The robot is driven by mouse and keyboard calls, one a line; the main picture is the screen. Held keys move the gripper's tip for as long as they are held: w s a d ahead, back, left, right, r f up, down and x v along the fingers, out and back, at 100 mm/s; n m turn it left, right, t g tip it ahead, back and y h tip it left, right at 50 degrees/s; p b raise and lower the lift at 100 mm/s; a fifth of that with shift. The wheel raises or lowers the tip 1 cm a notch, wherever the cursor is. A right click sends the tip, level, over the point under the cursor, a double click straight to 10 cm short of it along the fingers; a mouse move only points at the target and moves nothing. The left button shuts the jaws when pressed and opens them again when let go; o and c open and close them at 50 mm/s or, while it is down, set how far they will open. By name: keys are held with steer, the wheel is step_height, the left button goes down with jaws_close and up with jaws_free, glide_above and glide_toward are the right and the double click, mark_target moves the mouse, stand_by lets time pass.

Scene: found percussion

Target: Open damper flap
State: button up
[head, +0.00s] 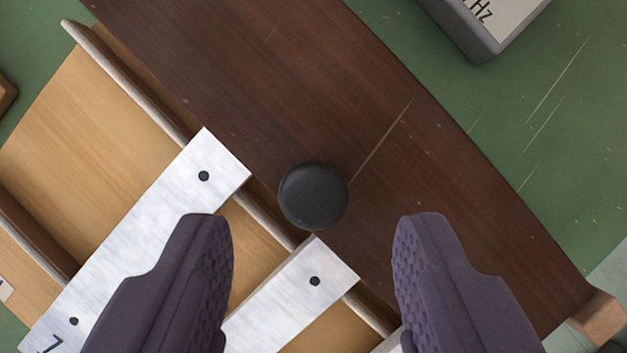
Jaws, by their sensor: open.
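The damper flap appears to be the long dark-brown wooden board (400,160) that runs diagonally across the head view, from upper left to lower right. A round black knob (313,195) sits on it near its lower-left edge. My gripper (312,220) is open and empty. One finger is left of the knob and the other right of it, with clear gaps on both sides. I cannot tell how high the fingers are above the knob. The flap's hinge is not visible, and its upper-left end is cut off.
Silver metal bars (140,235) with black pins lie on a light wooden frame (75,115) beside the board, partly behind my fingers. A grey block with a label marked "Hz" (480,35) stands at upper right. The green surface (545,120) right of the board is mostly clear.

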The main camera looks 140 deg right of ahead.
mark_target(314, 200)
steer(key=shift+b+x, duration=0.3)
steer(key=shift+x, duration=1.2)
jaws_close()
steer(key=shift+a+r+p, duration=0.1)
steer(key=shift+r+p, duration=0.1)
steer(key=shift+p, duration=0.1)
